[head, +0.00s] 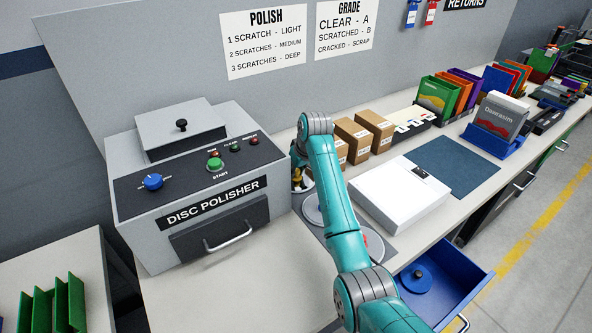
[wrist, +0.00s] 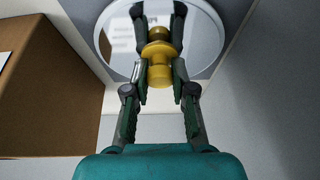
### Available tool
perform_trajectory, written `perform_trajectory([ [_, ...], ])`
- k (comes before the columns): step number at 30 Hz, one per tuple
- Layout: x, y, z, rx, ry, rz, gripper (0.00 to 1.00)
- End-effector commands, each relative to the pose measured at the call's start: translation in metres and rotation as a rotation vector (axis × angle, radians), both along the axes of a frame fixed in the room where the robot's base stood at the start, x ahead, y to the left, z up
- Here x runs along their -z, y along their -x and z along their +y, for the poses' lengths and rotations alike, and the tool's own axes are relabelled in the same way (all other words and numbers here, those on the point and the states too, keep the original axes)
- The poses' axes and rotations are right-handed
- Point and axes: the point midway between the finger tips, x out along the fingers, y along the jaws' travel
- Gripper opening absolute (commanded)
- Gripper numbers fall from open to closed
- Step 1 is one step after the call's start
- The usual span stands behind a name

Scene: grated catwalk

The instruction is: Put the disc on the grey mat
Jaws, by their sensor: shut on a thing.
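My gripper (wrist: 160,75) is shut on a yellow knob (wrist: 159,54) in the wrist view. Beyond the knob is a shiny, mirror-like round disc (wrist: 205,35), which appears to reflect the fingers. In the head view my gripper (head: 298,180) is at the right side of the polisher, mostly behind my arm, with a yellow part and a pale round rim by it. A grey mat-like strip (head: 308,228) lies on the bench in front, partly hidden by my arm. A grey round piece (head: 313,210) shows on it. I cannot tell whether the held disc touches the surface.
The disc polisher (head: 190,185) stands left of my gripper. Cardboard boxes (head: 357,138) stand close on the right. A white case (head: 400,195) and a dark blue mat (head: 455,165) lie farther right. An open blue drawer (head: 450,285) with a blue knobbed piece (head: 417,279) juts out in front.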

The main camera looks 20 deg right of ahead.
Motion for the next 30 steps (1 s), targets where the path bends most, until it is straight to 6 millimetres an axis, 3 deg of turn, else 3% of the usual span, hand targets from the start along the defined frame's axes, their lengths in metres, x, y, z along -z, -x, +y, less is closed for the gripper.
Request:
perform_trajectory([
  [1,0.002,0.0,0.0,0.0,0.0,0.001,0.0],
  [2,0.001,0.0,0.0,0.0,0.0,0.001,0.32],
  [4,0.001,0.0,0.0,0.0,0.0,0.001,0.49],
  [17,-0.006,0.001,0.0,0.0,0.0,0.0,0.5],
  [30,-0.08,0.03,-0.01,-0.001,0.001,-0.002,0.5],
])
